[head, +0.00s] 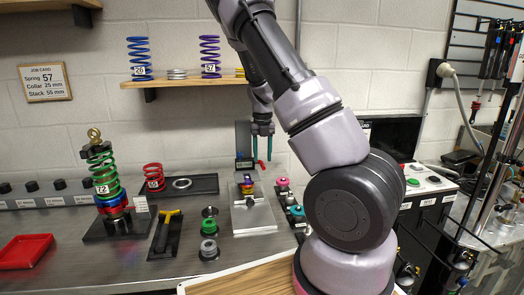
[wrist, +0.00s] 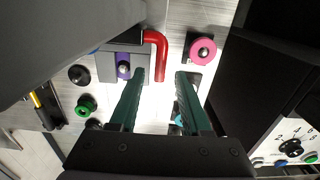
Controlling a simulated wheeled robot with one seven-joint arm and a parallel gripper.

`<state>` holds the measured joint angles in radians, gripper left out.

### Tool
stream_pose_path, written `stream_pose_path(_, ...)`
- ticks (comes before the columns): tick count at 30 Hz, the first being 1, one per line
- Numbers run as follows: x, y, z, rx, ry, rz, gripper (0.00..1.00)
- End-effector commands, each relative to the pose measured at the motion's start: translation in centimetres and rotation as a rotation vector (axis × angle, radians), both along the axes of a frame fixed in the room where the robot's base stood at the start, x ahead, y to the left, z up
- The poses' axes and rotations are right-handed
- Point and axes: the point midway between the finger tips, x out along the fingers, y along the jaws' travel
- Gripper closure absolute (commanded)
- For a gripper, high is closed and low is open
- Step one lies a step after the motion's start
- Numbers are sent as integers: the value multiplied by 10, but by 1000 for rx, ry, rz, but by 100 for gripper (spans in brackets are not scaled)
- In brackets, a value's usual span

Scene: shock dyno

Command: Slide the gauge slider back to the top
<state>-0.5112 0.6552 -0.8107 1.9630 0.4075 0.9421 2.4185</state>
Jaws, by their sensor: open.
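The gauge is a dark grey upright post (head: 243,136) at the back of a pale metal base plate (head: 256,220). A red bent rod (wrist: 160,45) beside the slider shows at the slider's right in the head view (head: 262,165). My gripper (head: 262,150) points down with its teal fingers apart and empty. In the wrist view (wrist: 161,76) the left fingertip is close to the rod's lower end. I cannot tell whether they touch.
A pink-topped part (wrist: 203,49) and other small parts stand to the right. A dark box with a dial (wrist: 291,146) is farther right. A shelf (head: 195,82) hangs above left.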

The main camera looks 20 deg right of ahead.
Motion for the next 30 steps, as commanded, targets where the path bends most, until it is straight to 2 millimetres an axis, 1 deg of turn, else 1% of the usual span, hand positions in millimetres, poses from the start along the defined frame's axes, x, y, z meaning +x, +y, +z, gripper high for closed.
stream_pose_path(1,-1,-1,-7,-1,2,-1,52)
stream_pose_path(6,-1,0,-26,-1,2,-1,52)
stream_pose_path(12,0,-1,-43,0,2,0,52)
stream_pose_path(18,0,-1,-51,-1,1,0,52)
stream_pose_path(26,-2,0,-53,-1,5,1,52)
stream_pose_path(27,-2,0,-54,-2,6,1,60)
stream_pose_path(29,-2,0,-54,-2,7,1,83)
stream_pose_path(30,-3,0,-54,-2,7,1,98)
